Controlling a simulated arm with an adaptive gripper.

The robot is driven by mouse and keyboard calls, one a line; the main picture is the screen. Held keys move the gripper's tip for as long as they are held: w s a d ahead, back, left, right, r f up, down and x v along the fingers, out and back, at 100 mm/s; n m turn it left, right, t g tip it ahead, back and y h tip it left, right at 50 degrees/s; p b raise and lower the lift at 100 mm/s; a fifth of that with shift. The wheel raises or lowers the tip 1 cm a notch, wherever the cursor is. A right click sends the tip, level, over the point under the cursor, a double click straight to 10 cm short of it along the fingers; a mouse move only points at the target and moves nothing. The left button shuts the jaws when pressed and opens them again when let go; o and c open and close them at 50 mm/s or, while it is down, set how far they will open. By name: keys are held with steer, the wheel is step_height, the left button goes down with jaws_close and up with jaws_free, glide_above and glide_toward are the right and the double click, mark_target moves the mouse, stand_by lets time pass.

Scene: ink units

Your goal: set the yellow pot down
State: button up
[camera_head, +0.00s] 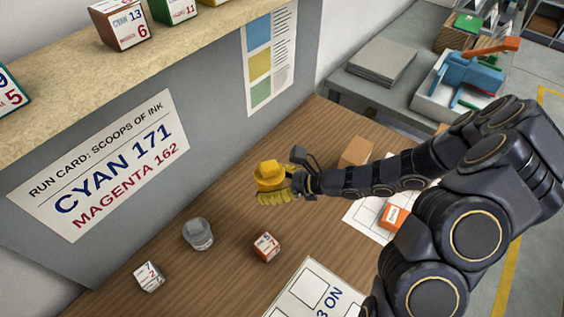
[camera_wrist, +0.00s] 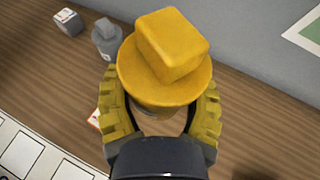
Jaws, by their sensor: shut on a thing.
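The yellow pot (camera_head: 269,173) has a round yellow lid with a block-shaped knob. My gripper (camera_head: 275,196) is shut on it above the wooden table (camera_head: 215,268), near the grey back panel. In the wrist view the yellow pot (camera_wrist: 165,62) is upright between the yellow ribbed fingers of my gripper (camera_wrist: 163,125), one on each side. The pot's lower body is mostly hidden by its lid and the fingers. I cannot tell how far its base is from the table.
A grey pot (camera_head: 198,233), a white cube (camera_head: 149,276) and an orange-and-white cube (camera_head: 265,247) stand on the table to the left and front. A printed sheet (camera_head: 312,290) lies at the front. A cardboard-coloured box (camera_head: 356,151) stands behind my forearm. Bare wood lies between them.

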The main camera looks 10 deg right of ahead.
steer(key=w+d+m+t+h, duration=0.5)
steer(key=w+d+m+t, duration=0.1)
steer(key=w+d+m, duration=0.15)
steer(key=shift+n, duration=0.25)
steer(key=w+f, duration=0.3)
steer(key=w, duration=0.1)
steer(key=w+f, duration=0.3)
steer(key=w, duration=0.2)
steer(key=w+f, duration=0.3)
steer(key=w, duration=0.1)
steer(key=shift+w+d+f, duration=0.15)
steer(key=shift+w+d, duration=0.05)
steer(key=shift+w, duration=0.1)
steer(key=shift+w+f, duration=0.25)
steer(key=shift+f, duration=0.8)
steer(key=shift+w+f, duration=0.25)
steer(key=shift+f, duration=0.75)
steer(key=shift+f, duration=0.1)
steer(key=o, duration=1.1)
